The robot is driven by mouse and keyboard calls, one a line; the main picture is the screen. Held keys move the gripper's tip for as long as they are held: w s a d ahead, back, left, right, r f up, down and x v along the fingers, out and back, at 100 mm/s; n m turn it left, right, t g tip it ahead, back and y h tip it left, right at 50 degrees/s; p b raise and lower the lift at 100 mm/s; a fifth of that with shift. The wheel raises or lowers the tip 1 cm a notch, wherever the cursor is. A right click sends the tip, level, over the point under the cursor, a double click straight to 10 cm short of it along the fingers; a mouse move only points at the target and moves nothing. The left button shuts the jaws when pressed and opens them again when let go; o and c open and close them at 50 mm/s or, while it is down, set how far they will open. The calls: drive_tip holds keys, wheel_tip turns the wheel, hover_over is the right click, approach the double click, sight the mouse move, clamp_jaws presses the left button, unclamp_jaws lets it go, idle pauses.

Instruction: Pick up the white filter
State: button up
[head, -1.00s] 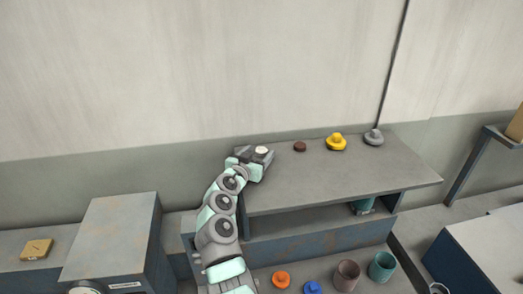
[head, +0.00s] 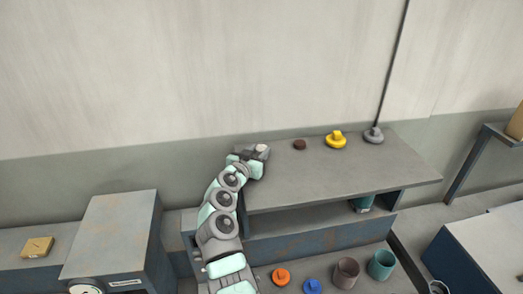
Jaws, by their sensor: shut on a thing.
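The white filter (head: 263,147) is a small pale disc at the left end of the grey shelf top. Only its upper part shows between the dark fingers of my gripper (head: 262,151). My gripper is shut on it, with my arm reaching up from the lower left. I cannot tell whether the filter still touches the shelf.
On the shelf top (head: 340,181) stand a dark brown disc (head: 299,145), a yellow knobbed piece (head: 336,140) and a grey one (head: 373,135). Below are an orange piece (head: 281,276), a blue piece (head: 312,287), a mauve cup (head: 346,272) and a teal cup (head: 381,264).

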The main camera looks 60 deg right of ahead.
drive_tip(key=shift+c, duration=1.1)
drive_tip(key=shift+r, duration=0.1)
